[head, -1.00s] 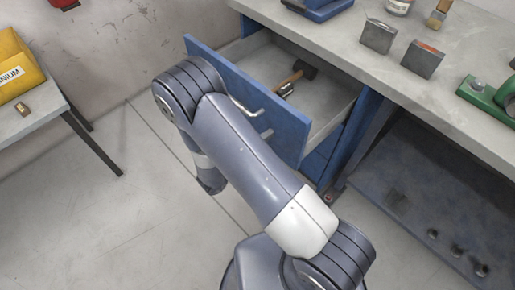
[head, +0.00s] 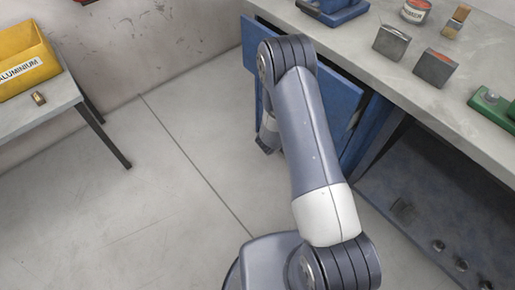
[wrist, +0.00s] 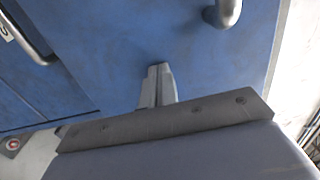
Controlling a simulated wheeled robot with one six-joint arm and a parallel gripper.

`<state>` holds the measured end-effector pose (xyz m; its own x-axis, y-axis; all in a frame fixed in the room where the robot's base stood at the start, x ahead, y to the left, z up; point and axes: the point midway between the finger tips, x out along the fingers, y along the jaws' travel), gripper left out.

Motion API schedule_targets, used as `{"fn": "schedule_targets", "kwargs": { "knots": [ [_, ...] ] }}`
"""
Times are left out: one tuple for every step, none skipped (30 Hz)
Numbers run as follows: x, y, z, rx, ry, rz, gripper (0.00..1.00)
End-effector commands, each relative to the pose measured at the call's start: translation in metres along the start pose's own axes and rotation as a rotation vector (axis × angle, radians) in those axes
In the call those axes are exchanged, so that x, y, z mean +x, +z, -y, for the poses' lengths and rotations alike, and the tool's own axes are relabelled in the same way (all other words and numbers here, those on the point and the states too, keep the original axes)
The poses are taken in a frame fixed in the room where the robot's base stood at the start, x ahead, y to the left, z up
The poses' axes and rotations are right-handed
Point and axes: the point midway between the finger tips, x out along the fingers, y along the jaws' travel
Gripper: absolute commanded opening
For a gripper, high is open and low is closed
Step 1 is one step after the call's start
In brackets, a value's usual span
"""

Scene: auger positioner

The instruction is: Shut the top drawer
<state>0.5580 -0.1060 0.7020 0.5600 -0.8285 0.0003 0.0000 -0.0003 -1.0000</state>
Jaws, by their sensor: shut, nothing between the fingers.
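The top drawer's blue front (head: 343,97) is under the worktop in the head view, partly hidden behind my arm. Its inside is no longer open to view. A narrow pale strip shows at its right end, so I cannot tell that it is fully flush. In the wrist view, a blue drawer front (wrist: 205,55) fills the upper middle, with a metal handle (wrist: 226,12) at the top. My gripper (wrist: 158,67) is shut and empty, its fingertips at or very near this blue face, left of and below the handle. The fingertips are hidden in the head view.
The worktop (head: 400,85) carries metal blocks (head: 391,43), a tin (head: 415,10), a brush (head: 455,20) and a green tool (head: 492,103). A side table (head: 40,105) with a yellow bin (head: 25,60) stands at left. The floor (head: 170,200) between is clear.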

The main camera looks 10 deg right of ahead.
Motion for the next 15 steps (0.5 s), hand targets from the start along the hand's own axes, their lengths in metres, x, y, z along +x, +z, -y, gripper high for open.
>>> {"fn": "schedule_targets", "kwargs": {
  "knots": [
    [0.012,-0.001,-0.001,0.003,-0.002,-0.005,0.0],
    [0.017,-0.001,-0.001,0.002,-0.001,-0.004,0.0],
    [0.024,-0.001,-0.001,0.002,-0.001,-0.005,0.0],
    [0.029,-0.001,-0.001,0.003,-0.002,-0.004,0.0],
    [0.035,-0.001,-0.001,0.003,-0.002,-0.004,0.0],
    [0.041,-0.001,-0.001,0.002,-0.001,-0.004,0.0],
    [0.046,-0.001,-0.001,0.002,-0.001,-0.003,0.0],
    [0.051,-0.001,-0.001,0.002,-0.002,-0.004,0.0],
    [0.057,-0.001,-0.001,0.003,-0.002,-0.004,0.0],
    [0.061,-0.001,-0.001,0.002,-0.001,-0.003,0.0],
    [0.065,-0.001,-0.001,0.002,-0.001,-0.003,0.0],
    [0.07,-0.001,-0.001,0.002,-0.001,-0.003,0.0],
    [0.073,0.0,0.0,0.002,-0.001,-0.003,0.0],
    [0.076,0.0,0.0,0.001,-0.001,-0.003,0.0],
    [0.08,-0.001,0.0,0.001,-0.001,-0.002,0.0]
  ]
}}
